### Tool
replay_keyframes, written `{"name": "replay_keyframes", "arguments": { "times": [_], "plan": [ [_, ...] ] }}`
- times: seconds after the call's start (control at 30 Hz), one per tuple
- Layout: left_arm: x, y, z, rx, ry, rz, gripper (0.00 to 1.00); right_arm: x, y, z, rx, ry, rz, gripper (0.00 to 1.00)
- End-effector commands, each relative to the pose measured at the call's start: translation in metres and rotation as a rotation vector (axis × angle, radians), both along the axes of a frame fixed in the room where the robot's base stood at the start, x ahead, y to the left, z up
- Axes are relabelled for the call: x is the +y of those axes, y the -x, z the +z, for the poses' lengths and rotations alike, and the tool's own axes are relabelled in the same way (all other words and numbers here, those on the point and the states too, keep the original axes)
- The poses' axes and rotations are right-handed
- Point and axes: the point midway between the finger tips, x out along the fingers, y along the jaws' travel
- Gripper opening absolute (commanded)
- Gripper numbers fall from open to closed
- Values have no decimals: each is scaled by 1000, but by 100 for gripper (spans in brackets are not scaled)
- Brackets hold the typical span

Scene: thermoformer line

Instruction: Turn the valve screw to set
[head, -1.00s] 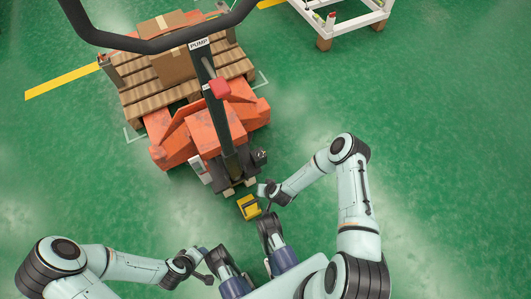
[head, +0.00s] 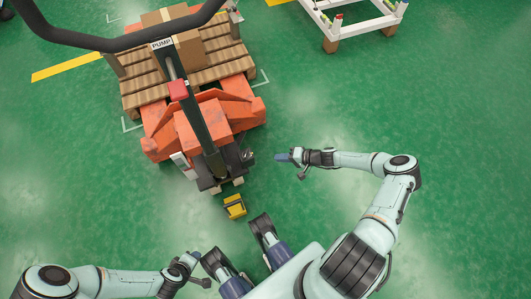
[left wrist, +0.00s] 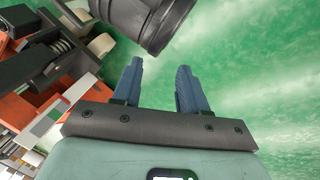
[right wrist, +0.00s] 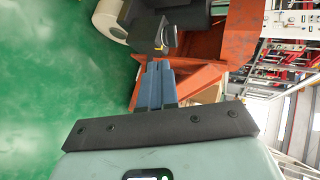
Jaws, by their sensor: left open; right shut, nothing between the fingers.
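The valve screw (head: 247,155) is a small dark knob low on the right side of the pallet jack's pump (head: 212,163). In the right wrist view the knob (right wrist: 164,38) appears just beyond the fingertips, on the black pump body. My right gripper (head: 279,157) is shut and empty, to the right of the knob with its fingers pointing at it. A small gap seems to separate them in the head view. My left gripper (left wrist: 160,65) is open and empty, low at the front, away from the pump; its fingers are hard to see in the head view.
The orange pallet jack (head: 235,110) carries a wooden pallet (head: 130,88) with cardboard boxes. Its black handle (head: 110,46) leans over the pump. A yellow block (head: 234,206) lies on the floor before it. A white frame (head: 360,22) stands at the upper right. Green floor on the right is clear.

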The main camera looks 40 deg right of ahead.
Motion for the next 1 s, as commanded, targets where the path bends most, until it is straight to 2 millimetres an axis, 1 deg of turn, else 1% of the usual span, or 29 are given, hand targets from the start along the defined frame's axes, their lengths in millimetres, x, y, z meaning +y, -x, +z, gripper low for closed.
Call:
{"name": "replay_keyframes", "arguments": {
  "times": [0.37, 0.47, 0.5, 0.7, 0.83, 1.0],
  "plan": [
    [17, -30, -25, -76, -41, 34, 43, 44, -50, -41, 3, -2, 3, 0],
    [18, -12, -39, -16, -37, 33, 43, 55, -63, -51, 2, -1, 3, 0],
    [19, -8, -42, -3, -36, 33, 43, 59, -69, -50, 1, 0, 4, 0],
    [20, 3, -51, 35, -34, 34, 43, 74, -87, -48, 3, 1, 3, 0],
    [20, 7, -53, 46, -34, 34, 43, 78, -91, -47, 3, 1, 2, 0],
    [21, 7, -53, 48, -34, 34, 43, 78, -92, -47, 3, 1, 0, 0]
  ]
}}
